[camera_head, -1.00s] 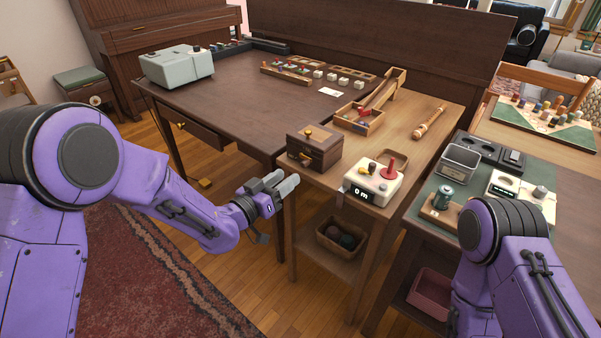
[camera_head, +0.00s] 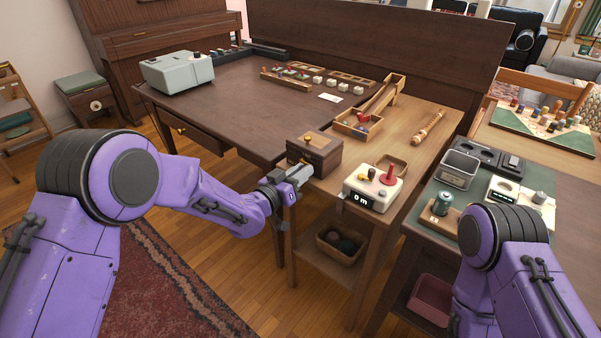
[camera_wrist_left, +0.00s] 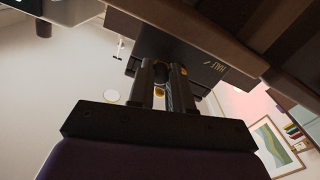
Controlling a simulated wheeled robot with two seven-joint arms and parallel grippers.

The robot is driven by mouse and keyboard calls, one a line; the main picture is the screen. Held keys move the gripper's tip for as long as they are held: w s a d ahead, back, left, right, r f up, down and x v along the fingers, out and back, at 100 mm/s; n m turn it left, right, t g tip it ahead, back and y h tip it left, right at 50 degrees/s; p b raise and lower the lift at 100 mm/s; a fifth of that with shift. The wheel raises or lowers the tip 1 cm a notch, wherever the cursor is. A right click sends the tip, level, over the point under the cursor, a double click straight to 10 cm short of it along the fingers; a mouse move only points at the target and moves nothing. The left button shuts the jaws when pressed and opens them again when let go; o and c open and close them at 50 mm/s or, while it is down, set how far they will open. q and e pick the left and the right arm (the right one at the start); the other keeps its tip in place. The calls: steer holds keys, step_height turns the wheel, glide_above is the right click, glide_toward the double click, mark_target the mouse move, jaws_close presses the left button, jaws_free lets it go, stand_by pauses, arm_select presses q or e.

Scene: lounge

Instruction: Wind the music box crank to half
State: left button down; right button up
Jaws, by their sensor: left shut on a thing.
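The music box (camera_head: 318,152) is a brown wooden box with a brass knob on its lid, at the front left corner of the light wooden table. In the left wrist view its dark face (camera_wrist_left: 190,52) carries a gold mark and lettering that reads like HALF, turned over. My left gripper (camera_head: 300,174) is at the box's front left side. In the wrist view its two fingers (camera_wrist_left: 163,80) are closed around a small dark round knob, which looks like the crank's handle. The crank is mostly hidden by the fingers. My right arm shows at lower right; its gripper is out of view.
A white device (camera_head: 372,188) with a red knob and a display stands just right of the box. A wooden ramp tray (camera_head: 358,126) lies behind. A grey machine (camera_head: 178,72) stands on the dark desk (camera_head: 240,90). A basket (camera_head: 340,243) sits on the shelf below.

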arm_select(q)
steer(key=shift+f, duration=0.1)
steer(key=shift+w+a+f+m+b, duration=0.1)
steer(key=shift+f+m+b, duration=0.15)
steer(key=shift+m+b, duration=0.75)
steer(key=shift+a+f+m+b, duration=0.1)
steer(key=shift+f+m+b, duration=0.15)
steer(key=shift+m+b, duration=0.75)
steer(key=shift+w+f+m+b, duration=0.1)
steer(key=shift+f+m+b, duration=0.25)
steer(key=shift+m, duration=1.15)
steer(key=shift+r, duration=0.1)
steer(key=c, duration=1)
jaws_free()
steer(key=shift+c, duration=0.2)
steer(key=v, duration=1)
steer(key=shift+s+a, duration=0.15)
steer(key=shift+s, duration=0.15)
